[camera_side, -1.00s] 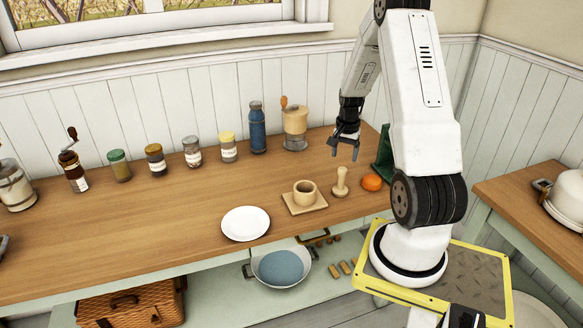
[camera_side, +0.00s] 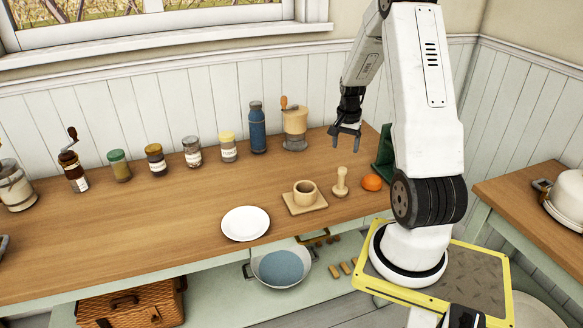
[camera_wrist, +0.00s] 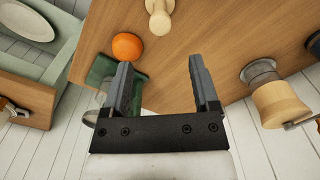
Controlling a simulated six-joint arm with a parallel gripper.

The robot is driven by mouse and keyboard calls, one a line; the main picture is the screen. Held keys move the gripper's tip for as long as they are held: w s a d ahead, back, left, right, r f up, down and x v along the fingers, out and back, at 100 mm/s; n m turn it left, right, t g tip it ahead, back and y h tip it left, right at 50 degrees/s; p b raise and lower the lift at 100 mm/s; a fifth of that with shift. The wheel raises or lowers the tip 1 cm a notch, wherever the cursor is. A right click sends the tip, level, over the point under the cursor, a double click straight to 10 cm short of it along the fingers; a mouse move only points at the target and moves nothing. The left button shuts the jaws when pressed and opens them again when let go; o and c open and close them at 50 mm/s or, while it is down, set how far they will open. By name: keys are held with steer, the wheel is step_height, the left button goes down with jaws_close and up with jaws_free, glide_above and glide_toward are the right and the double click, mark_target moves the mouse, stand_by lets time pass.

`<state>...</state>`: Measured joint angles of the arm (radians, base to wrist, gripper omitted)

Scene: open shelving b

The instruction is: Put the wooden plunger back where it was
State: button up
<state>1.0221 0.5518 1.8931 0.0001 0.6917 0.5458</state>
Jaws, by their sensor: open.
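The wooden plunger (camera_side: 340,183) stands upright on the wooden counter, between a square wooden board and an orange. It also shows at the top of the wrist view (camera_wrist: 160,20), seen from above. My gripper (camera_side: 346,139) is open and empty, above the counter and behind the plunger in the side view. In the wrist view its two fingers (camera_wrist: 158,82) are apart with only bare wood between them. A small wooden cup (camera_side: 305,192) sits on the square board (camera_side: 304,205) just left of the plunger.
The orange (camera_side: 372,182) and a green object (camera_side: 384,158) are close on the plunger's right. A wooden grinder (camera_side: 295,127) and blue bottle (camera_side: 257,128) stand at the back. A white plate (camera_side: 245,223) lies at the front. The counter's middle is clear.

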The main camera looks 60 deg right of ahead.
steer(key=w+a+r+n, duration=0.1)
steer(key=w+a+n, duration=0.2)
steer(key=a, duration=0.4)
steer(key=w+a+r+n+t, duration=0.1)
steer(key=w+a+n, duration=0.2)
steer(key=a, duration=0.3)
steer(key=w+a+r+n, duration=0.1)
steer(key=w+a+n, duration=0.2)
steer(key=a, duration=0.4)
steer(key=s+a+n, duration=0.1)
steer(key=a+n, duration=0.3)
steer(key=a, duration=0.4)
steer(key=s+a+r+n+t, duration=0.1)
steer(key=s+a+n, duration=0.1)
steer(key=a+n, duration=0.3)
steer(key=a, duration=0.4)
steer(key=shift+s+t, duration=0.25)
steer(key=shift+t, duration=0.05)
